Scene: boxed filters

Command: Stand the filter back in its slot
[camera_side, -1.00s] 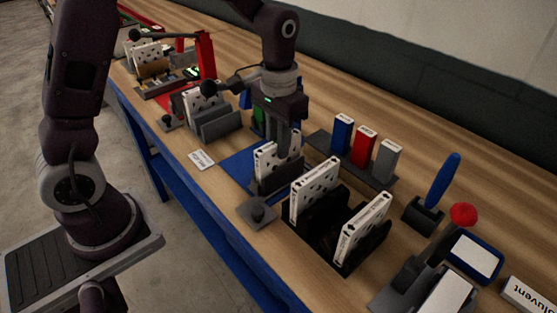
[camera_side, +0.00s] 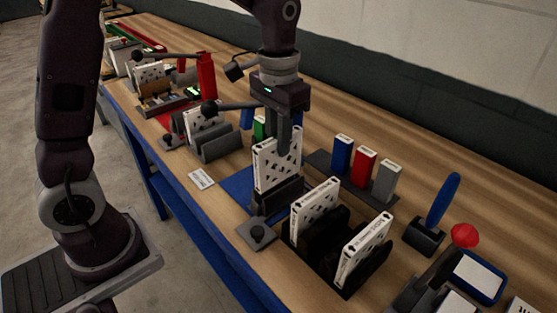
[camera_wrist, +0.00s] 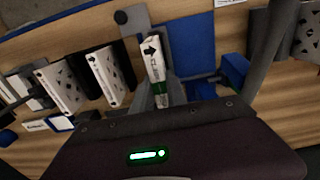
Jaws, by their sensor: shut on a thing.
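The filter (camera_side: 275,165) is a white, flat, upright panel with dark spots. My gripper (camera_side: 284,142) is shut on its upper edge. In the wrist view the filter's narrow white edge (camera_wrist: 151,58), marked with a black arrow, runs up from between my fingers (camera_wrist: 160,93). Below the filter is a dark grey slotted holder (camera_side: 280,197) on a blue mat (camera_side: 238,184). The filter's lower edge is close to the holder's front wall; whether it is inside the slot or just above it, I cannot tell.
A black rack (camera_side: 316,252) with two white filters stands in front, at right. Blue, red (camera_side: 364,166) and grey boxes stand behind. A grey block with a knob (camera_side: 258,234) sits near the front edge. Another grey holder (camera_side: 218,143) is at left.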

